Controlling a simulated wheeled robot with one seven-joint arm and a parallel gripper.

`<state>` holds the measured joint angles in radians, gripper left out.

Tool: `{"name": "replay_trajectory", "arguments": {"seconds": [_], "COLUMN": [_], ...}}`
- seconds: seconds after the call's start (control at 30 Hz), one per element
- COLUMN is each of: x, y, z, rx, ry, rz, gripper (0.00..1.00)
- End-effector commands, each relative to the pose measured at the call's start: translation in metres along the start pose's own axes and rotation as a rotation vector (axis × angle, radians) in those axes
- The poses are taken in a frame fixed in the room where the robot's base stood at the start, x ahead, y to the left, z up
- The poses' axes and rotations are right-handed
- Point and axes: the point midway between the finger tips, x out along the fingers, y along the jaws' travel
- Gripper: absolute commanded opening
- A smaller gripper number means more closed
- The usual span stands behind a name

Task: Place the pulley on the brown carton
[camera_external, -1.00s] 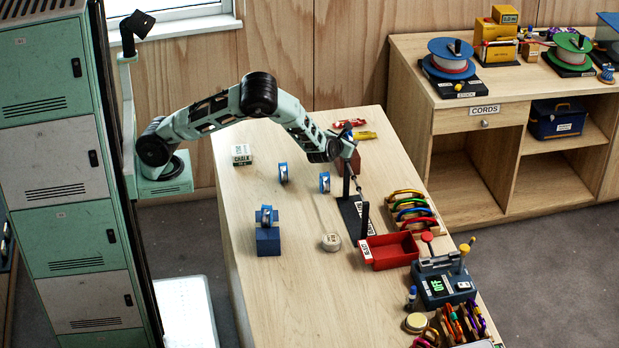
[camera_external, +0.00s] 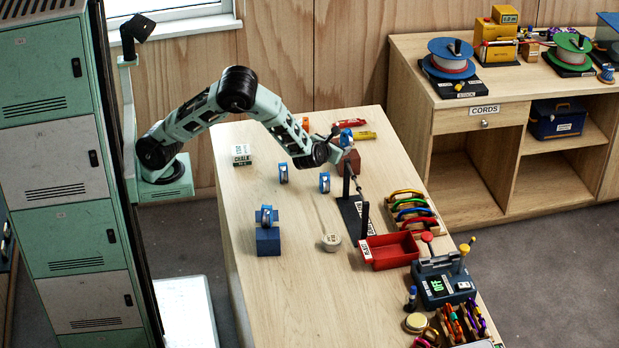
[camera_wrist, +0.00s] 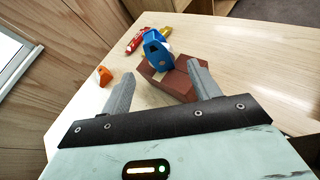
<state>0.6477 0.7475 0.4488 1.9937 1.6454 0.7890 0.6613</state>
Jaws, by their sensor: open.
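A blue pulley (camera_external: 346,138) rests on top of the brown carton (camera_external: 351,160) near the far end of the table. In the wrist view the pulley (camera_wrist: 154,47) is on the carton's upper face (camera_wrist: 172,82), beyond my fingertips. My gripper (camera_external: 334,155) is open and empty, just left of the carton. In the wrist view my gripper (camera_wrist: 160,73) has its fingers spread wide, apart from the pulley. The right finger covers part of the carton.
Other blue pulleys stand on the table (camera_external: 283,173), (camera_external: 324,182) and on a blue block (camera_external: 268,240). An orange piece (camera_wrist: 103,75) lies left of the carton. A post stand (camera_external: 354,212) and red tray (camera_external: 390,251) are nearer.

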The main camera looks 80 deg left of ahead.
Motion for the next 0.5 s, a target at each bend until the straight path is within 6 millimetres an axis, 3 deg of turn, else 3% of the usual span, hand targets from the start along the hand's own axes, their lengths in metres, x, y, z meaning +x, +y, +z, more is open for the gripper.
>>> {"name": "replay_trajectory", "arguments": {"seconds": [0.13,0.37,0.43,0.5], "x": [-0.019,-0.026,-0.023,-0.016], "y": [-0.001,0.001,0.009,0.029], "z": [0.0,0.0,0.001,0.003], "rx": [-0.002,-0.002,-0.025,-0.092], "ry": [0.0,0.001,0.012,0.043], "rz": [-0.001,0.003,0.02,0.064], "gripper": [0.62,0.62,0.62,0.62]}}
